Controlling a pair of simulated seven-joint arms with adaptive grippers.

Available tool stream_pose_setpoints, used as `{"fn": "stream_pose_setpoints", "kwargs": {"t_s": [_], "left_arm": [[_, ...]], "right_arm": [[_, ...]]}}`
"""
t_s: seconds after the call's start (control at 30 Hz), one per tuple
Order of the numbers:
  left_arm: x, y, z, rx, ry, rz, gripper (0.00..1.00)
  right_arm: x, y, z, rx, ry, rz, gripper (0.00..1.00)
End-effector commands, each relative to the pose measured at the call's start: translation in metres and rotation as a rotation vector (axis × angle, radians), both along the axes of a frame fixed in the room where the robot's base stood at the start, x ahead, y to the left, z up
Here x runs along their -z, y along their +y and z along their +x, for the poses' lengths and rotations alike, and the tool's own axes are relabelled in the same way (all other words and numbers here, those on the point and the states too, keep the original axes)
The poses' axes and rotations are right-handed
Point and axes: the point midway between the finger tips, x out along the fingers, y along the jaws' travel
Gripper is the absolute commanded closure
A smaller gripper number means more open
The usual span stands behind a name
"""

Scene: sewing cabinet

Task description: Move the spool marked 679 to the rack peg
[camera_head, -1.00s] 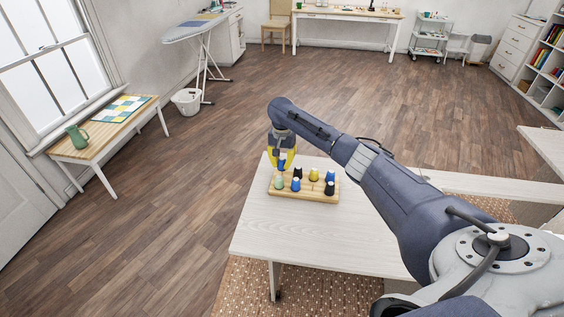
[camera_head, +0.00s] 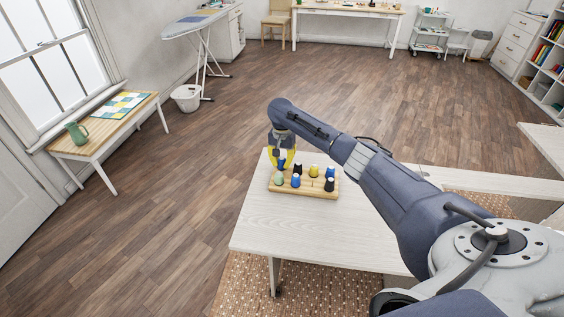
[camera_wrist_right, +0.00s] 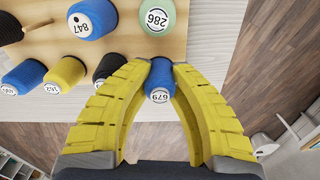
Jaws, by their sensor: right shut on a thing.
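The blue spool marked 679 (camera_wrist_right: 160,80) is between the yellow fingers of my right gripper (camera_wrist_right: 160,68), its white number label facing the wrist camera. My right gripper (camera_head: 281,157) is shut on it, at the far left corner of the wooden rack (camera_head: 315,196). In the wrist view the held spool is near the rack's edge, close to the pale green spool marked 286 (camera_wrist_right: 155,16). I cannot tell its exact height. A bare wooden peg (camera_wrist_right: 32,27) stands on the rack in the wrist view. My left gripper is not in view.
Other spools stand on the rack: a blue one marked 847 (camera_wrist_right: 92,18), a yellow one (camera_wrist_right: 66,70), a black one (camera_wrist_right: 110,66) and more. The white table (camera_head: 285,225) is clear in front of the rack. My right arm passes over its right side.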

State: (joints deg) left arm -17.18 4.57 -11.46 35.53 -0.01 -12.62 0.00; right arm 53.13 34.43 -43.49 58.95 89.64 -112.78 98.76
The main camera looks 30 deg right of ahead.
Motion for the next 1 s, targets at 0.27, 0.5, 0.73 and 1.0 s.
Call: {"fn": "stream_pose_setpoints", "kwargs": {"t_s": [0.27, 0.5, 0.73, 1.0], "left_arm": [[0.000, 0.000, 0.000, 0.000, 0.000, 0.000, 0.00], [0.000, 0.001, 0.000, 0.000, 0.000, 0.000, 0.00], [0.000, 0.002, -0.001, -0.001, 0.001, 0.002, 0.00], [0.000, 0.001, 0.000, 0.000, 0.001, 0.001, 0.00]], "right_arm": [[0.000, 0.000, 0.000, 0.000, 0.000, 0.000, 0.61], [0.000, 0.000, 0.000, 0.000, 0.000, 0.000, 0.55], [-0.011, 0.000, 0.001, 0.000, -0.001, 0.001, 0.55], [-0.056, 0.000, 0.001, -0.001, -0.003, -0.001, 0.55]]}}
